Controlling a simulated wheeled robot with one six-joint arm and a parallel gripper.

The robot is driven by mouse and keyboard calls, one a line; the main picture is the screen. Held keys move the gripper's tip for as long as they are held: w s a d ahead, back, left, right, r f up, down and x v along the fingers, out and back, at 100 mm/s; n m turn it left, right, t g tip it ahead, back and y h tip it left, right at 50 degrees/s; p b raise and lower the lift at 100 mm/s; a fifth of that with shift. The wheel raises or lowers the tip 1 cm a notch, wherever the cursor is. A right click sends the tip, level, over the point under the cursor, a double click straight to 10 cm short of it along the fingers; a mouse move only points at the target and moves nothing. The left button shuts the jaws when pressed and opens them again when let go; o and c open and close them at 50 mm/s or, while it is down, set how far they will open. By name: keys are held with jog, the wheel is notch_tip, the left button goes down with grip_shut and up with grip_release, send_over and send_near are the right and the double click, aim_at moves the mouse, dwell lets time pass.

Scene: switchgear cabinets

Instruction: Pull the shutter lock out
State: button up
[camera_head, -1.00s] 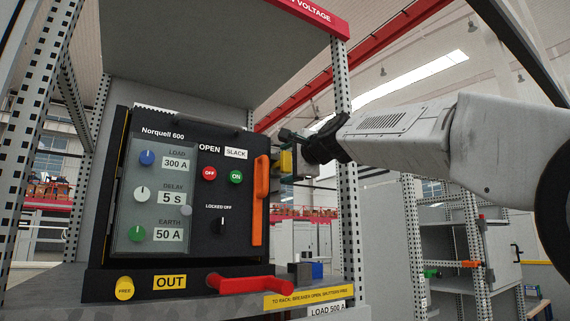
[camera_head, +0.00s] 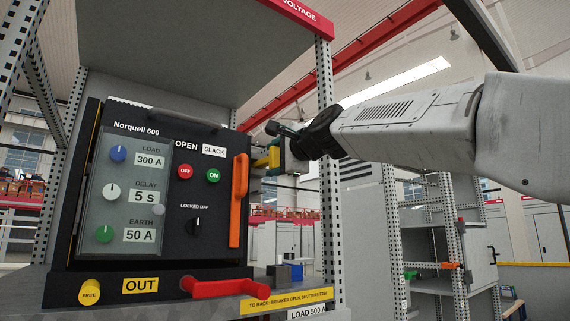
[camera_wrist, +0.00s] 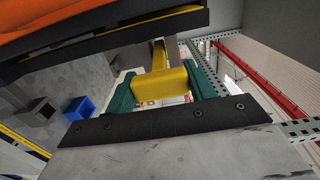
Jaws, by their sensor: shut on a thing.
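My gripper (camera_wrist: 162,86) has teal fingers shut on a yellow block (camera_wrist: 160,85), which I take to be the shutter lock. In the wrist view the block joins a yellow bar running up toward the black edge of the breaker. In the head view my gripper (camera_head: 274,157) and the yellow piece (camera_head: 262,162) are beside the breaker's right side, just right of the orange handle (camera_head: 239,200). The breaker (camera_head: 150,195) is labelled Norquell 600. Its front shows OPEN, SLACK and LOCKED OFF, with OUT on the base. Where the lock meets the breaker is unclear.
A red lever (camera_head: 230,288) and a yellow knob marked FREE (camera_head: 90,292) are on the breaker's base. A small blue box (camera_head: 295,271) is on the shelf at right and shows in the wrist view (camera_wrist: 78,107). A perforated post (camera_head: 328,180) stands close behind my gripper.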

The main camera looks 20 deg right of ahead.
jog(key=shift+s+d, duration=0.1)
jog(key=o, duration=1.4)
jog(key=v, duration=0.7)
jog(key=shift+s+d, duration=0.15)
jog(key=shift+s, duration=0.2)
